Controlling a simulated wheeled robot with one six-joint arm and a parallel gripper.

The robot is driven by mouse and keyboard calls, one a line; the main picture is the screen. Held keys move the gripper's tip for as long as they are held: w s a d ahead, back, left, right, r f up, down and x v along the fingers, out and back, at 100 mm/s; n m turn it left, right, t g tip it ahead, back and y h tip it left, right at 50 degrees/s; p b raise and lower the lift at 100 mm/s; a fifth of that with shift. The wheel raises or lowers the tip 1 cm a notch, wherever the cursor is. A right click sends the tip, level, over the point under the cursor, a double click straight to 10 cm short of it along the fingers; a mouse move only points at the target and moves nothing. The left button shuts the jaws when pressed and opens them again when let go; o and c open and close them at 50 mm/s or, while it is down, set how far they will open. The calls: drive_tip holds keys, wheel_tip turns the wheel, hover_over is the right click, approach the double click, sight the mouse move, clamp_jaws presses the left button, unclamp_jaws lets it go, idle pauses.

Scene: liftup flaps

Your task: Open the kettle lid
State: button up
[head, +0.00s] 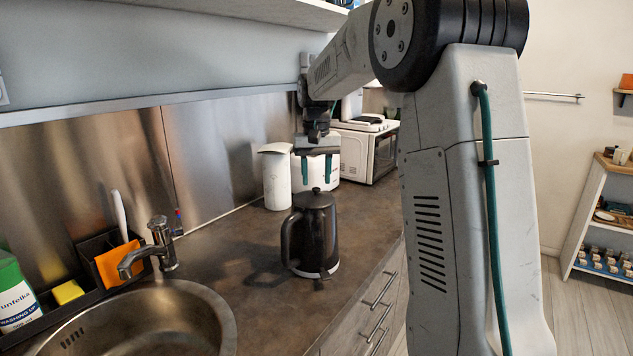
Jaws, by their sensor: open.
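A dark kettle (318,240) stands upright on the brown counter, right of the sink, with its handle on the left side. Its lid (314,199) has a small knob on top and looks shut. My gripper (316,168) hangs above and slightly behind the lid as seen here, fingers pointing down. Its two teal-edged fingers are apart with nothing between them. A small gap shows between the fingertips and the lid; the exact depth between them is hard to tell.
A white canister (276,176) and a white appliance (320,150) stand behind the kettle, with a white oven (368,150) farther back. Counter around the kettle is clear.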

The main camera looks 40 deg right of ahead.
drive_tip(key=shift+f, duration=0.95)
clamp_jaws()
